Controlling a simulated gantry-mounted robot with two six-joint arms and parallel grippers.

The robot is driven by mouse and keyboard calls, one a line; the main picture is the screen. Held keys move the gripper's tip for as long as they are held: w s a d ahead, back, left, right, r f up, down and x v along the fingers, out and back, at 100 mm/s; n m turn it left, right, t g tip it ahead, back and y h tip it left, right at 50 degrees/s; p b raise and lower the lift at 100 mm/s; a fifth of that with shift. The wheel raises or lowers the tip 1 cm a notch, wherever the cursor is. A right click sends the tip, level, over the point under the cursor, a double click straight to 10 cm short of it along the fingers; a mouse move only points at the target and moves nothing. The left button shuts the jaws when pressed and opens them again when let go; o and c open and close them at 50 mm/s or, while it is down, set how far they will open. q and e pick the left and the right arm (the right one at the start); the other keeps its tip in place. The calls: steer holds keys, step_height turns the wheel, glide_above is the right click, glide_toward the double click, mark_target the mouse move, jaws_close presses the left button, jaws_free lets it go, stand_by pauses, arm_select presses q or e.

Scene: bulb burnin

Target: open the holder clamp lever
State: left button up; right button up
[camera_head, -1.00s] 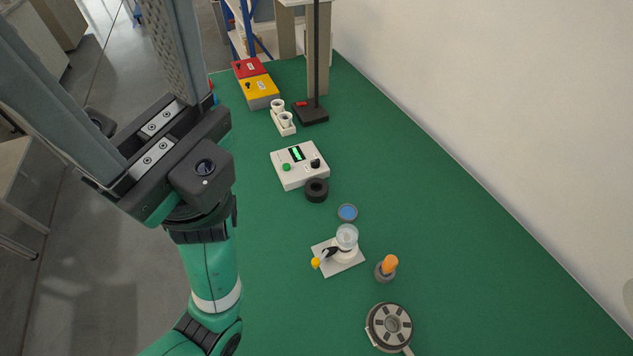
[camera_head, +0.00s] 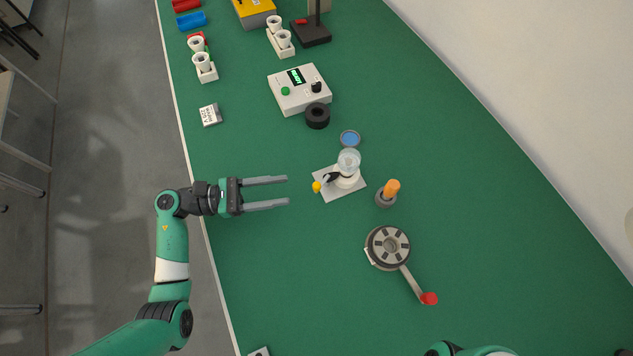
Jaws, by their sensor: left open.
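A small holder on a white plate (camera_head: 350,190) stands mid-table, with a clear glass piece (camera_head: 348,160) upright on it. A short black lever (camera_head: 331,177) with a yellow knob (camera_head: 317,187) sticks out from the holder's left side. My left gripper (camera_head: 287,191) is open and empty, its two fingers pointing right toward the yellow knob, a short gap away from it. A round grey slotted device (camera_head: 388,246) lies to the lower right, with a long arm ending in a red grip (camera_head: 429,298). My right gripper is out of view.
An orange-topped piece in a dark base (camera_head: 387,195) stands right of the holder. A blue disc (camera_head: 350,139), a black ring (camera_head: 317,116) and a control box (camera_head: 300,88) with a lit display lie behind. White cups (camera_head: 203,62) stand at the back left.

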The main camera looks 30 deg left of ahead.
mark_target(317, 185)
arm_select(q)
steer(key=b+x, duration=0.1)
steer(key=x, duration=0.8)
steer(key=shift+d, duration=0.15)
jaws_close()
